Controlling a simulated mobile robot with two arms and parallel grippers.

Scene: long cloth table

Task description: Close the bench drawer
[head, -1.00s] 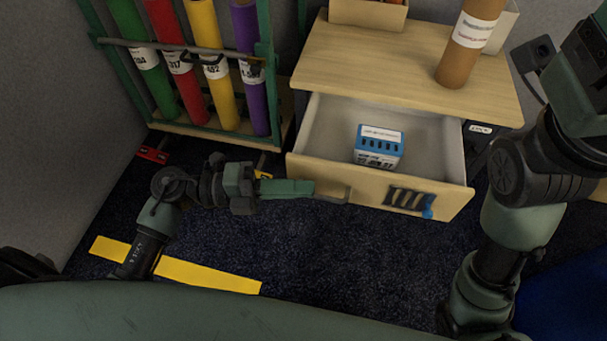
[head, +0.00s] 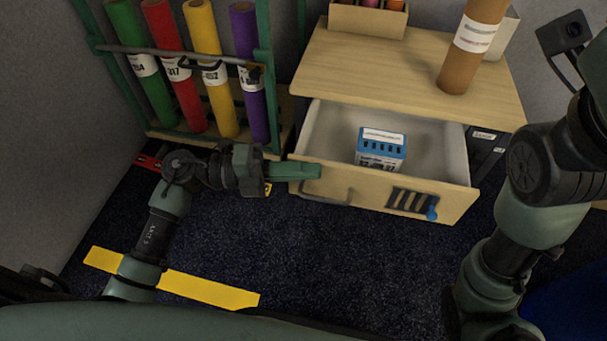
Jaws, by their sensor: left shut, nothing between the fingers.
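The bench drawer (head: 375,197) is pulled out of the wooden bench (head: 400,72). Its front has a dark handle (head: 327,197) on the left and dark slots with a blue piece on the right. A blue and white box (head: 381,149) sits inside the drawer. My left gripper (head: 312,171) is shut and empty, at the upper left of the drawer front, above the handle. I cannot tell whether it touches the front. My right arm is at the right; its gripper is out of view.
A green rack with several coloured rolls (head: 207,66) stands left of the bench. A brown tube (head: 470,48) and a box of small items (head: 367,20) stand on the bench top. A yellow strip (head: 205,288) lies on the dark carpet, which is clear before the drawer.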

